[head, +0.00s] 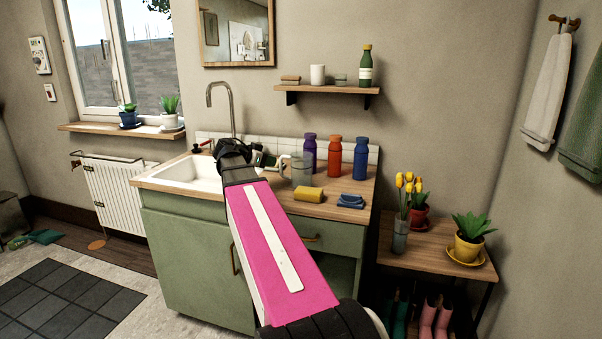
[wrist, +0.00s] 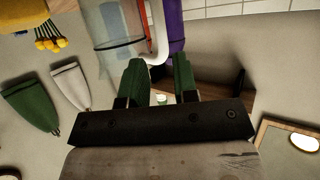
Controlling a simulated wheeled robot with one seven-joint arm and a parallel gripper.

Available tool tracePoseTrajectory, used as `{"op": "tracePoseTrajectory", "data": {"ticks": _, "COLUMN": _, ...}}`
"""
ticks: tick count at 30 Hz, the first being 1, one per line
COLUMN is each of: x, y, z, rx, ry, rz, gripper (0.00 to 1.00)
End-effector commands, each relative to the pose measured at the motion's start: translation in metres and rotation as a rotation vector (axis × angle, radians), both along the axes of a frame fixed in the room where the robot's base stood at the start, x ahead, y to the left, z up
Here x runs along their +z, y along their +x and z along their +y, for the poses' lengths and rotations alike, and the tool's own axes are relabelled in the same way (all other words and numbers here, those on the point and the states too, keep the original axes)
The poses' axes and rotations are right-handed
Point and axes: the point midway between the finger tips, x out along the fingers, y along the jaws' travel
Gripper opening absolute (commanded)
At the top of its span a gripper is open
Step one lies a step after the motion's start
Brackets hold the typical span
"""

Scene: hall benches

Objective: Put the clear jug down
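The clear jug (head: 301,171) appears upright on the wooden counter (head: 330,212), with its handle toward the left, on my gripper's side. In the wrist view the jug (wrist: 118,45) is at the top, with its pale curved handle beside it. My gripper (head: 268,158) is just left of the jug in the head view. In the wrist view its two green fingers (wrist: 158,62) are apart, with the handle in line with the gap between their tips. I see no finger pressed on the handle. Whether the handle lies between the tips or just beyond them I cannot tell.
Purple (head: 309,154), red (head: 335,156) and blue (head: 361,158) bottles stand behind and right of the jug. A yellow sponge (head: 309,194) and a folded blue cloth (head: 350,201) lie in front. The sink (head: 190,174) is left. A shelf (head: 327,89) hangs above.

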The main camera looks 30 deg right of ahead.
Motion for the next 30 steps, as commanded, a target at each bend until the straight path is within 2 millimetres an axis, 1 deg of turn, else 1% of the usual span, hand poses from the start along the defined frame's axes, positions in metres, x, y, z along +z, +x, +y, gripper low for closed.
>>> {"op": "tracePoseTrajectory", "data": {"ticks": 1, "x": -0.004, "y": 0.002, "z": -0.008, "rx": -0.001, "ry": 0.000, "rz": 0.002, "gripper": 0.27}}
{"op": "tracePoseTrajectory", "data": {"ticks": 3, "x": -0.007, "y": 0.003, "z": -0.018, "rx": -0.002, "ry": 0.001, "rz": 0.001, "gripper": 0.27}}
{"op": "tracePoseTrajectory", "data": {"ticks": 11, "x": -0.014, "y": 0.006, "z": -0.034, "rx": -0.001, "ry": 0.001, "rz": 0.001, "gripper": 0.27}}
{"op": "tracePoseTrajectory", "data": {"ticks": 20, "x": -0.029, "y": 0.013, "z": -0.069, "rx": -0.001, "ry": 0.001, "rz": 0.001, "gripper": 0.27}}
{"op": "tracePoseTrajectory", "data": {"ticks": 23, "x": -0.031, "y": 0.013, "z": -0.074, "rx": 0.000, "ry": 0.001, "rz": 0.000, "gripper": 0.27}}
{"op": "tracePoseTrajectory", "data": {"ticks": 28, "x": -0.031, "y": 0.013, "z": -0.073, "rx": 0.001, "ry": 0.001, "rz": 0.000, "gripper": 0.27}}
{"op": "tracePoseTrajectory", "data": {"ticks": 29, "x": -0.031, "y": 0.013, "z": -0.073, "rx": 0.001, "ry": 0.001, "rz": 0.000, "gripper": 0.21}}
{"op": "tracePoseTrajectory", "data": {"ticks": 30, "x": -0.031, "y": 0.013, "z": -0.073, "rx": 0.001, "ry": 0.001, "rz": 0.000, "gripper": 0.08}}
